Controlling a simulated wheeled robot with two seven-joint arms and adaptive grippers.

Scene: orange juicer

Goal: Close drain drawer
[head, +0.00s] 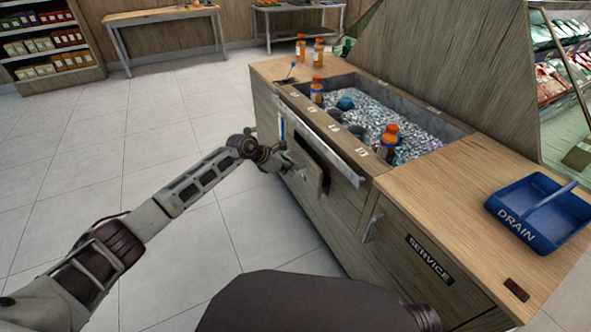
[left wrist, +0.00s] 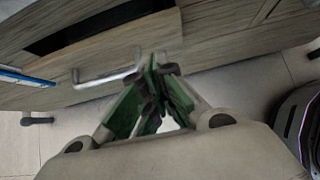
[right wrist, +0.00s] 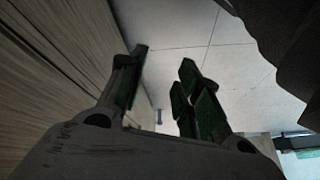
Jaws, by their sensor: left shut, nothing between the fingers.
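A wooden drawer front (head: 308,176) stands out from the side of the counter unit, with a dark opening (head: 313,147) above it. In the left wrist view the drawer front (left wrist: 120,55) carries a metal bar handle (left wrist: 98,81). My left gripper (head: 292,168) is at the drawer front. Its green fingertips (left wrist: 160,68) are shut and empty, beside the handle end; I cannot tell whether they touch the wood. My right gripper (right wrist: 162,78) is open and empty, beside a wooden panel (right wrist: 60,65). It is not visible in the head view.
A blue tray marked DRAIN (head: 540,212) rests on the right countertop. An ice-filled well (head: 375,125) holds orange-capped bottles. A SERVICE panel (head: 430,258) with a handle is on the unit's front. The tiled floor (head: 120,150) to the left is clear.

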